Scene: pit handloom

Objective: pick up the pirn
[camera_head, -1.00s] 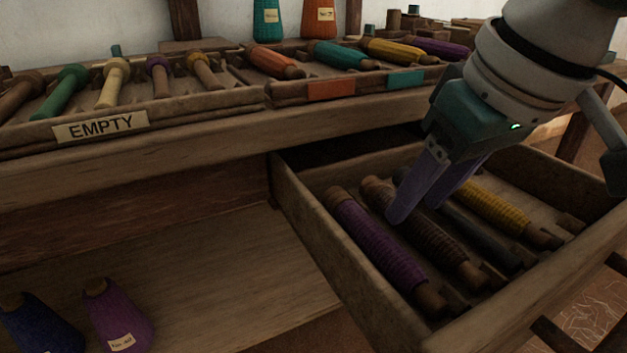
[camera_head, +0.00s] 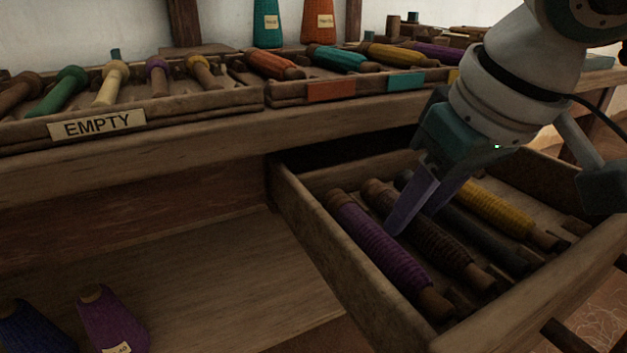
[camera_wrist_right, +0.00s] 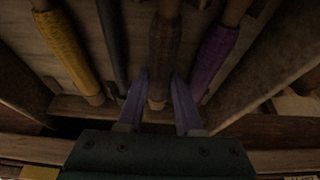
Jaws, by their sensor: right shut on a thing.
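Several pirns lie side by side in the open drawer (camera_head: 318,246). My right gripper (camera_head: 412,219) reaches down into the drawer, shut on the brown pirn (camera_head: 448,250). The right wrist view shows its two fingers (camera_wrist_right: 160,80), one on each side of this brown pirn (camera_wrist_right: 164,45), near its end. The pirn still lies in its place in the drawer. A purple pirn (camera_head: 376,240) lies to its left. A dark grey pirn (camera_head: 485,234) and a yellow pirn (camera_head: 500,208) lie to its right. My left gripper is out of view.
Above the drawer, a shelf holds a tray labelled EMPTY (camera_head: 97,125) with several bare pirns, beside a tray of wound pirns (camera_head: 340,62). Purple (camera_head: 112,318) and blue (camera_head: 35,330) cones stand at the lower left. The drawer walls stand close around the pirns.

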